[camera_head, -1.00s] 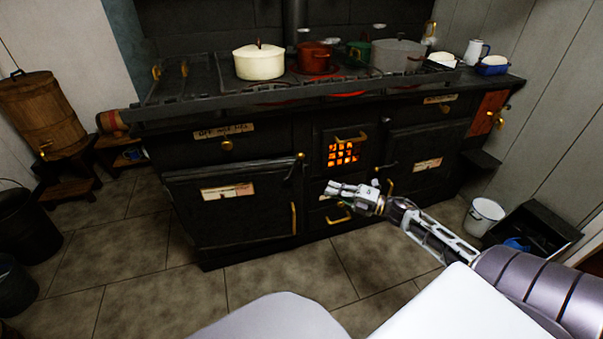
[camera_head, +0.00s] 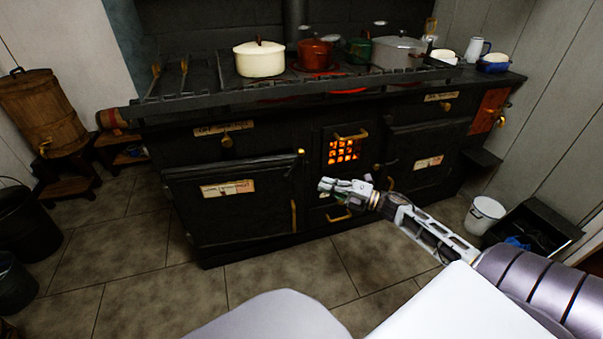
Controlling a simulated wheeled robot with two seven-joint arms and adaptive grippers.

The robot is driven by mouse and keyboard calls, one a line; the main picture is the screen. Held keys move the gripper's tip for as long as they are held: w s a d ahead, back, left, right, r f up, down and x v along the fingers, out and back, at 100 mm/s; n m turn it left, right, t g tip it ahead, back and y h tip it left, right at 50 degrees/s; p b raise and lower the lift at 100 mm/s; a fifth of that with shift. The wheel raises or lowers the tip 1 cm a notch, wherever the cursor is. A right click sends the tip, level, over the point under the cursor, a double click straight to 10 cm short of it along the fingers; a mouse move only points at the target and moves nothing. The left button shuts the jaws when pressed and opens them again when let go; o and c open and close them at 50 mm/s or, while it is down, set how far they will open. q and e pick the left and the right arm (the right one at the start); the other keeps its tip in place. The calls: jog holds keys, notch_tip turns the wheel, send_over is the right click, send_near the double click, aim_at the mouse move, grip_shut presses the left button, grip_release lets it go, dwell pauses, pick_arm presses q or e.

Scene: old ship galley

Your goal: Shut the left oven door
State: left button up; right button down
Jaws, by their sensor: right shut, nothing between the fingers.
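The left oven door (camera_head: 240,205) is a black panel with a paper label, low on the left of the black stove. Its upright brass handle (camera_head: 293,216) is near its right edge. My left gripper is out of view.
The glowing firebox grate (camera_head: 344,151) is behind and above my right gripper. A brass drawer handle (camera_head: 339,216) is below it. A cream pot (camera_head: 259,59) and other pots stand on the stove top. A white bucket (camera_head: 484,215) is at the right. The tiled floor (camera_head: 130,255) in front is clear.

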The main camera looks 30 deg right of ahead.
aim_at(301, 171)
pick_arm(q)
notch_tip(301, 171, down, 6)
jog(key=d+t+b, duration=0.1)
jog(key=b, duration=0.3)
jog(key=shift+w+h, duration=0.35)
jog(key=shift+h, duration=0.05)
pick_arm(e)
jog(key=w+a, duration=0.1)
jog(key=w, duration=0.2)
jog(key=w+a, duration=0.1)
jog(key=w, duration=0.2)
jog(key=w+a, duration=0.1)
jog(key=w, duration=0.3)
jog(key=shift+a+r, duration=0.35)
jog(key=shift+r, duration=0.05)
jog(key=shift+w, duration=0.1)
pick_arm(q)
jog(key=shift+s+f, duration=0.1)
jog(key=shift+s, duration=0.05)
